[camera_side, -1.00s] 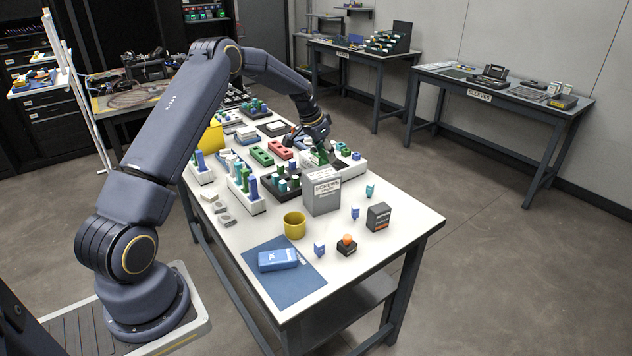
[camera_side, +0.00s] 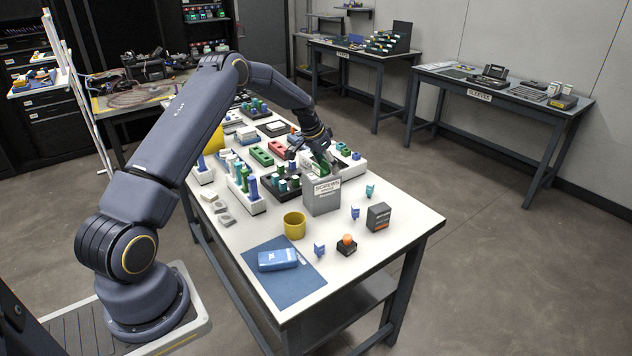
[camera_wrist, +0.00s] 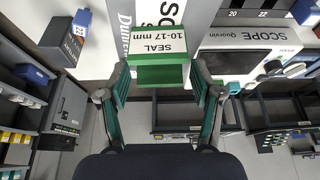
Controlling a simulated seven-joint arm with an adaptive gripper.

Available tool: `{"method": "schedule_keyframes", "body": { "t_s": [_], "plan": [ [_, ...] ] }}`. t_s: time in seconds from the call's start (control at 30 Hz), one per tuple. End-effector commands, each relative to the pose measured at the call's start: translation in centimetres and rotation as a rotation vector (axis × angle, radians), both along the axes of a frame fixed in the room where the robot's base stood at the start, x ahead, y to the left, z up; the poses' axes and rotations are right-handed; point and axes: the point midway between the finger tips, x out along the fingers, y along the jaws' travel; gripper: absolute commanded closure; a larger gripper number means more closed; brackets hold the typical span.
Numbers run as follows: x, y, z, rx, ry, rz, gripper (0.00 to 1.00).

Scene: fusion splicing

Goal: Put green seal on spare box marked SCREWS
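The green seal (camera_wrist: 160,75) has a white label reading "SEAL 10-17 mm". In the wrist view it sits between the fingertips of my gripper (camera_wrist: 158,70), which appears closed on its sides. In the side view my gripper (camera_side: 315,157) and the green seal (camera_side: 321,165) are just behind and above the grey box (camera_side: 322,200). In the wrist view part of a label with "SC" shows on a grey face (camera_wrist: 205,12) beyond the seal.
A yellow cup (camera_side: 294,226), a dark box (camera_side: 378,217) and small blue clips stand in front. A blue case (camera_side: 278,260) lies on a blue mat (camera_side: 309,283). Racks with coloured parts crowd the left. A white box (camera_wrist: 232,62) labelled "SCOPE Quorvin" is right in the wrist view.

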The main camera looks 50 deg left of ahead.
Motion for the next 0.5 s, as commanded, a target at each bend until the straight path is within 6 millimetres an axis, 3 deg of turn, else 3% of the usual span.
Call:
{"method": "schedule_keyframes", "body": {
  "t_s": [0.33, 0.5],
  "plan": [
    [0.0, 0.0, 0.4, 0.000, -0.001, 0.000, 0.32],
    [-1.0, 0.1, 3.0, 0.002, -0.003, 0.001, 0.32]
  ]
}}
